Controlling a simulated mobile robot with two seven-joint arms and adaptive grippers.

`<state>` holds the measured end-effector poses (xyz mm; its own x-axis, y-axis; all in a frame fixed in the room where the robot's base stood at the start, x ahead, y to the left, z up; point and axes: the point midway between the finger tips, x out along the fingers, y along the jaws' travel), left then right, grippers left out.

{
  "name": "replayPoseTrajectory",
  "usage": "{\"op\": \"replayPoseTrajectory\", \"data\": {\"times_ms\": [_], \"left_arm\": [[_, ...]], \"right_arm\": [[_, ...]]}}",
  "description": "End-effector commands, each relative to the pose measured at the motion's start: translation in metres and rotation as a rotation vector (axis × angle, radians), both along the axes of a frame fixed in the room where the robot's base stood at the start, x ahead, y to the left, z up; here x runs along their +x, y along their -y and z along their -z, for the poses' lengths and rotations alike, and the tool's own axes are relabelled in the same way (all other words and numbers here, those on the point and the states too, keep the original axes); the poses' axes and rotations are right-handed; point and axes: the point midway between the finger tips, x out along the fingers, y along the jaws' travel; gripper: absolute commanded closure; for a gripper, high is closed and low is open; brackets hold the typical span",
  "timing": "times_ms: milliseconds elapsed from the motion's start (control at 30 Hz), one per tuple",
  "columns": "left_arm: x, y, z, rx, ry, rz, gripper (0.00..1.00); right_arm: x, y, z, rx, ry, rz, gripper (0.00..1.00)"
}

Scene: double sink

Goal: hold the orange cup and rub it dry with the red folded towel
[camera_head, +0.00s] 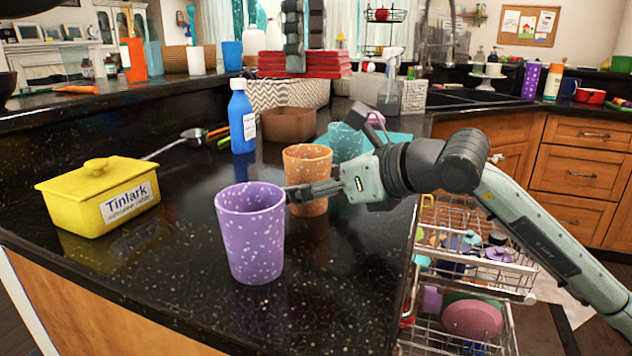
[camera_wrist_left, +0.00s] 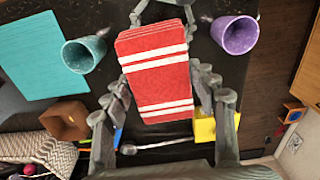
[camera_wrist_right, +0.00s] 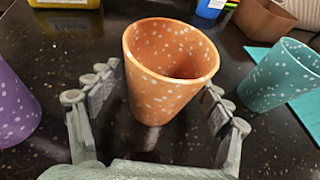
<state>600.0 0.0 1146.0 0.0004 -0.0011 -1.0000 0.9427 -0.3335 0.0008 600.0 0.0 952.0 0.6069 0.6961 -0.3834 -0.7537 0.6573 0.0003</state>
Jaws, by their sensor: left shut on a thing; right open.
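The orange speckled cup (camera_head: 307,165) stands upright on the black counter. My right gripper (camera_head: 312,190) is open around it, one finger on each side, as the right wrist view (camera_wrist_right: 160,88) shows. The red folded towel (camera_head: 275,63) is in my left gripper (camera_head: 304,58), which is shut on it and holds it raised at the top of the head view. In the left wrist view the towel (camera_wrist_left: 155,72), with white stripes, lies between the fingers; the orange cup does not show there.
A purple cup (camera_head: 250,232) stands in front of the orange one, a teal cup (camera_head: 345,142) behind it. A yellow lidded dish (camera_head: 100,198), a ladle (camera_head: 190,138), a blue bottle (camera_head: 242,120) and a brown bowl (camera_head: 288,124) are nearby. An open dishwasher rack (camera_head: 465,290) is at right.

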Motion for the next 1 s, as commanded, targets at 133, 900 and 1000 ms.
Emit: {"op": "replayPoseTrajectory", "data": {"times_ms": [133, 900, 1000], "left_arm": [[0.0, 0.0, -0.0002, 0.0, 0.0, 0.0, 0.72], [0.0, 0.0, -0.0002, 0.0, 0.0, 0.0, 0.72], [0.0, 0.0, -0.0002, 0.0, 0.0, 0.0, 0.72]], "right_arm": [[-0.0001, 0.0, -0.0003, 0.0, 0.0, 0.0, 0.21], [-0.0004, 0.0003, -0.0002, 0.0, 0.0, -0.001, 0.8], [-0.0004, 0.0003, -0.0002, 0.0, 0.0, -0.001, 0.8]]}}
